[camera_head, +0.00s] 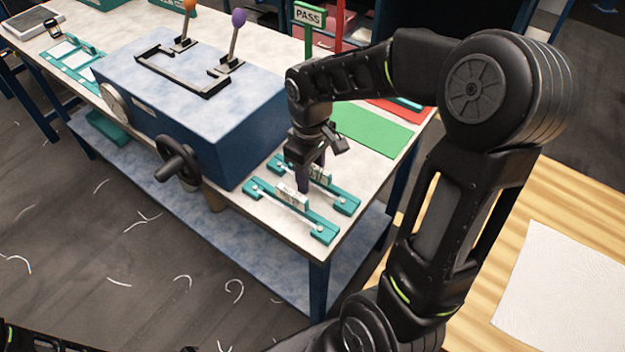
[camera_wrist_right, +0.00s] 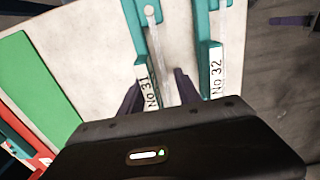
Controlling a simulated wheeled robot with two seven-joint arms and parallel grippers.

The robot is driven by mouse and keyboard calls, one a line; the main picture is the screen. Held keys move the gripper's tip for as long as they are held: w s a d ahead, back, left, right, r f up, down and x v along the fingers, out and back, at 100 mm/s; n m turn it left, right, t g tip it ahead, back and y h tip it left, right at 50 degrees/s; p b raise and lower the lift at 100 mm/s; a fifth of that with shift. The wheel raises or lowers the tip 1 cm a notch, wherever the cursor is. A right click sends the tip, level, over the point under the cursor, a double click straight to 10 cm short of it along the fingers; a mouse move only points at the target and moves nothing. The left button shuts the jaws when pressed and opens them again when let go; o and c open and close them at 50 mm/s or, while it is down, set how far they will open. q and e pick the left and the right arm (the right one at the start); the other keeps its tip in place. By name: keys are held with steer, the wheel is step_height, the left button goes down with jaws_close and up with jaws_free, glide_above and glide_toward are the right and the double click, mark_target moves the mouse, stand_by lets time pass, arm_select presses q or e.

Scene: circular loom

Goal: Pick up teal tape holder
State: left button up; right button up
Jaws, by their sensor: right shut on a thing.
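Two teal tape holders with white labelled tabs lie side by side at the near right corner of the worktable. The holder marked No 31 (camera_head: 343,202) is the farther one, beside the green mat; it also shows in the right wrist view (camera_wrist_right: 150,92). The holder marked No 32 (camera_head: 322,232) is nearer the table edge and shows in the wrist view (camera_wrist_right: 217,72). My right gripper (camera_head: 303,186) points down, its fingers on either side of the No 31 tab, shut on it. I cannot tell whether this holder is off the table. My left gripper is out of view.
A large blue machine box (camera_head: 190,100) with levers and a handwheel (camera_head: 178,160) stands left of the gripper. A green mat (camera_head: 372,131) lies behind the holders, with a PASS sign (camera_head: 309,16) farther back. A wooden table (camera_head: 500,230) is at the right.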

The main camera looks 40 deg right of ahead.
mark_target(311, 180)
jaws_close()
step_height(311, 180, up, 10)
steer(key=shift+b, duration=0.45)
stand_by(0.4)
steer(key=o, duration=0.6)
jaws_free()
steer(key=shift+c, duration=0.2)
jaws_close()
